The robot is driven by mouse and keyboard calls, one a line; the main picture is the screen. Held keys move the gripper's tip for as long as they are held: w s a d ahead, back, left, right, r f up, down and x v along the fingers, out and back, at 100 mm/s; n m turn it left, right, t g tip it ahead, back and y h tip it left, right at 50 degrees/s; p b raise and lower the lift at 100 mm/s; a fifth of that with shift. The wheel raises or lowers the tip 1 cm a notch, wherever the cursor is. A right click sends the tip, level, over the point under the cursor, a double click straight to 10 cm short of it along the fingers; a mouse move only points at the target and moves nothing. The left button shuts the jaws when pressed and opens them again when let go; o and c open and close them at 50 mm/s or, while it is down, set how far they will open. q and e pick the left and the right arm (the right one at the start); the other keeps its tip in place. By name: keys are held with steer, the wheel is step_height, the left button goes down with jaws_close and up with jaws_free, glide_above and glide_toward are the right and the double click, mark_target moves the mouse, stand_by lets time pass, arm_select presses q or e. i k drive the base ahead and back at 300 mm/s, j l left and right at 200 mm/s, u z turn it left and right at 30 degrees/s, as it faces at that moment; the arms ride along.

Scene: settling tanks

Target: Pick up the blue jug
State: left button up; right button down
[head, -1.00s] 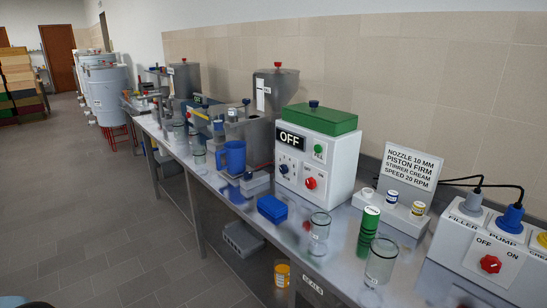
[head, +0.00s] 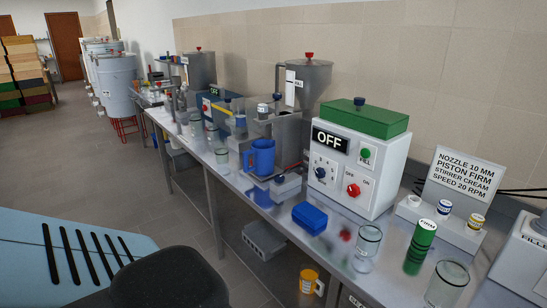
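The blue jug (head: 261,157) stands upright at the middle of the steel bench (head: 232,183), close to its front edge. It is in front of a grey metal filling machine, left of the white control box (head: 356,160) marked OFF. Its handle is on its left side. Nothing touches it from my side. Neither gripper shows in the head view. A light-blue slotted panel and a dark rounded part at the bottom left look like parts of my own body.
A blue block (head: 309,217), clear glass jars (head: 367,247) and a green cylinder (head: 421,247) stand right of the jug on the bench. More jars (head: 222,148) stand left. Floor at left is open.

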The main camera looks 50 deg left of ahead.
mark_target(262, 152)
steer(key=j+z, duration=0.2)
steer(key=j, duration=0.4)
steer(key=k+j+z, duration=0.2)
steer(key=j, duration=0.4)
steer(key=j+z, duration=0.2)
steer(key=j, duration=0.4)
steer(key=k+j, duration=0.1)
steer(key=j, duration=0.8)
steer(key=k+j, duration=0.15)
steer(key=j, duration=0.3)
steer(key=k+j, duration=0.1)
steer(key=j, duration=0.35)
steer(key=j+z, duration=0.1)
steer(key=j, duration=0.35)
steer(key=k+j, duration=0.15)
steer(key=j, duration=0.3)
